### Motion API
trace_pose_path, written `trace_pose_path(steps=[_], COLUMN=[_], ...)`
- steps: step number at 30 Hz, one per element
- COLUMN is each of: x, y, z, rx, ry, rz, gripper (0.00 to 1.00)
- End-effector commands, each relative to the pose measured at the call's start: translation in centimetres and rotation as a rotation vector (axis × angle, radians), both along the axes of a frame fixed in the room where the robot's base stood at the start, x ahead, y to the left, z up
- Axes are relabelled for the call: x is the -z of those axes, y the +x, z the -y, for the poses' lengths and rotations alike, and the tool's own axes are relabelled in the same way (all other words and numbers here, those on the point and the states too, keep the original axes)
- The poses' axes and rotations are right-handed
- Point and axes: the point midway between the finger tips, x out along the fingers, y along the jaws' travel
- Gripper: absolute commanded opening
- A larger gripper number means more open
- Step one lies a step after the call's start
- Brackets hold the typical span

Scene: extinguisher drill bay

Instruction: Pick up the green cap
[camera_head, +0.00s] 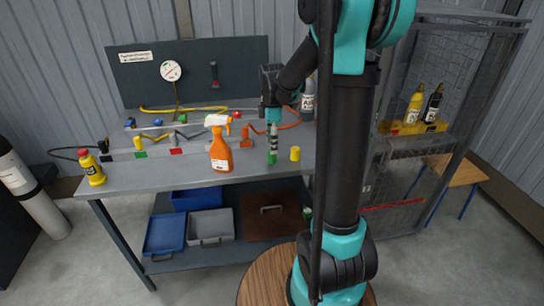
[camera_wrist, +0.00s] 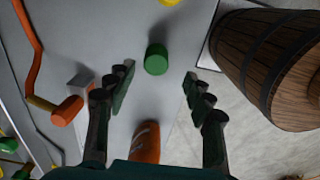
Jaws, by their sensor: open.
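The green cap (camera_wrist: 156,59) is a small green cylinder on the grey workbench. In the wrist view it lies between the lines of my two fingers, close to the level of their tips. In the head view the green cap (camera_head: 272,159) shows just below my gripper (camera_head: 273,148), which points down over the bench. My gripper (camera_wrist: 158,75) is open and empty, with a gap on each side of the cap. I cannot tell the exact height of the fingertips above the bench.
An orange spray bottle (camera_head: 221,152) stands left of the cap, and a yellow cylinder (camera_head: 295,153) right of it. An orange-handled part (camera_wrist: 67,110) lies nearby. A wooden barrel (camera_wrist: 265,60) stands beside the bench edge. A red-capped yellow bottle (camera_head: 91,168) stands at the far left.

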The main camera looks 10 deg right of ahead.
Motion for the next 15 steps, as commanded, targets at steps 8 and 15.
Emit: trace_pose_path(steps=[8, 15], x=[3.1, 5.2], y=[0.6, 0.6], z=[0.1, 0.1], rx=[0.000, 0.000], ry=[0.000, 0.000], rz=[0.000, 0.000], gripper=[0.53, 0.53])
